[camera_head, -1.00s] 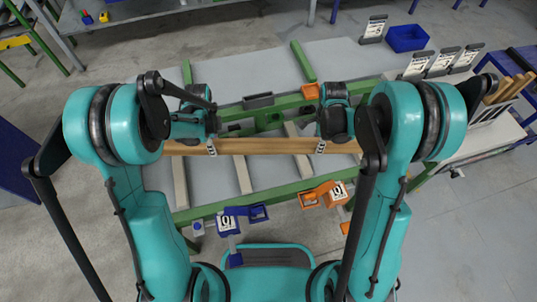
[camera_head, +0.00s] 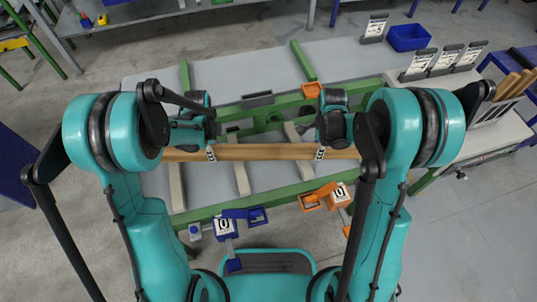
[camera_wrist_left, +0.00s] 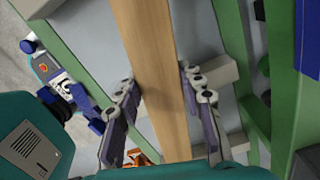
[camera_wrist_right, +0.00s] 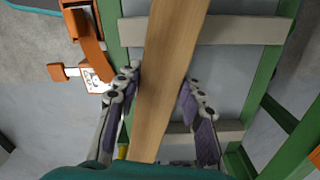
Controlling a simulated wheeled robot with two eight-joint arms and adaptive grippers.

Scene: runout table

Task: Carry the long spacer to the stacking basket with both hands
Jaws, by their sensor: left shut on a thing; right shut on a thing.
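The long spacer is a plain wooden beam (camera_head: 265,152) lying left to right across the runout table in the head view. My left gripper (camera_head: 211,153) is shut on it near its left part, and my right gripper (camera_head: 320,153) is shut on it near its right part. In the left wrist view the fingers (camera_wrist_left: 158,85) stand on both sides of the beam (camera_wrist_left: 150,40). In the right wrist view the fingers (camera_wrist_right: 161,80) flank the beam (camera_wrist_right: 175,50) likewise. The gap between beam and table is hard to judge. I cannot tell which container is the stacking basket.
The table has green rails (camera_head: 290,193) and pale crossbars (camera_head: 241,178). Blue (camera_head: 226,229) and orange (camera_head: 335,195) fixtures sit at its near edge. A rack with wooden slats (camera_head: 514,88) stands at right, and a blue bin (camera_head: 408,38) lies behind. Grey floor is open at lower right.

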